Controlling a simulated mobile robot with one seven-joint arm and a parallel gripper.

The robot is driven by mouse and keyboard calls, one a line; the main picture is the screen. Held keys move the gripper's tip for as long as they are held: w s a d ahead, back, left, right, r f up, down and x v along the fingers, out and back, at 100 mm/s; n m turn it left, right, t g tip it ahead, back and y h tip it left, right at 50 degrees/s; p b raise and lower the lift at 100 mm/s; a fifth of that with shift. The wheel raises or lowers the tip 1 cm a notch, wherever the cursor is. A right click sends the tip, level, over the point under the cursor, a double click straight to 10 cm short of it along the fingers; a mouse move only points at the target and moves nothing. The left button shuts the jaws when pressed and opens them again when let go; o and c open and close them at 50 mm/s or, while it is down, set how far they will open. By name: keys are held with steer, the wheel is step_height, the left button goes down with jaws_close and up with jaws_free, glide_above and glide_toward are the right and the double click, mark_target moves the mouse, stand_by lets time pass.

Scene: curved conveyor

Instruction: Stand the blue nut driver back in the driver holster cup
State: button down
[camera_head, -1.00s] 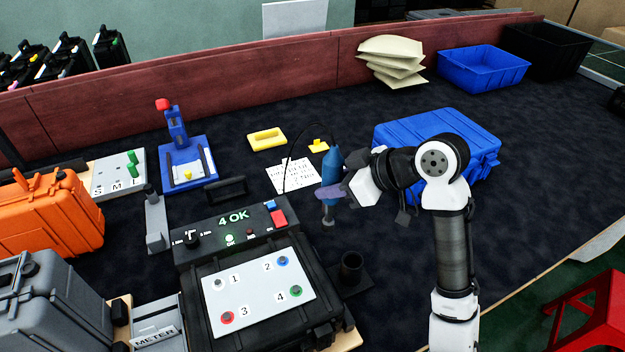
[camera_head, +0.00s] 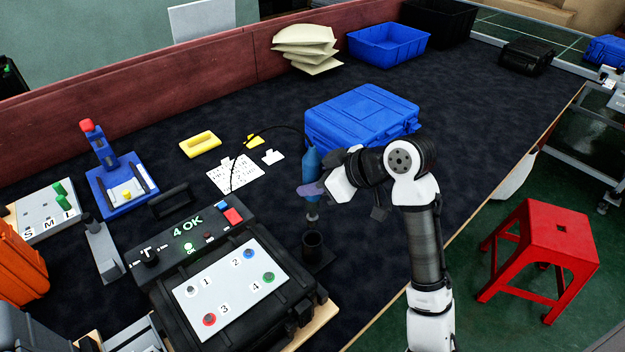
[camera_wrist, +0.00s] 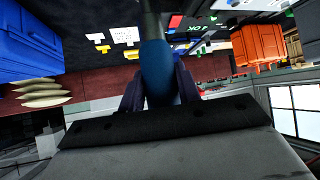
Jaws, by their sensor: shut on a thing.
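The blue nut driver (camera_head: 311,172) is upright, its dark cord running up and left and its tip pointing down. My gripper (camera_head: 312,188) is shut around its body; in the wrist view the driver's blue body (camera_wrist: 157,70) sits between the two fingers. The holster cup (camera_head: 313,243), a black round cup on a flat black base, stands right of the black test case. The driver's tip is just above the cup's mouth in the head view. I cannot tell exactly how much gap is between them. The cup is not clear in the wrist view.
The black case (camera_head: 225,290) with a numbered white plate and "4 OK" panel stands left of the cup. A closed blue case (camera_head: 362,125) lies behind my gripper. A white printed sheet (camera_head: 233,175) lies at the left. Dark mat is free to the right. A red stool (camera_head: 540,240) stands beyond the edge.

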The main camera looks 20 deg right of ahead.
steer(key=b, duration=0.6)
glide_above(317, 222)
steer(key=f, duration=0.7)
steer(key=shift+w+a, duration=0.15)
steer(key=shift+w, duration=0.2)
steer(key=shift+s+f+b, duration=0.2)
steer(key=shift+f+b, duration=0.35)
steer(key=shift+b, duration=0.25)
steer(key=shift+f+b, duration=1.8)
steer(key=shift+f, duration=0.45)
steer(key=shift+r, duration=0.1)
steer(key=shift+w+r+p, duration=0.25)
steer(key=shift+r+p, duration=0.65)
steer(key=shift+p, duration=0.05)
steer(key=shift+r+p, duration=3.1)
steer(key=shift+r, duration=1.1)
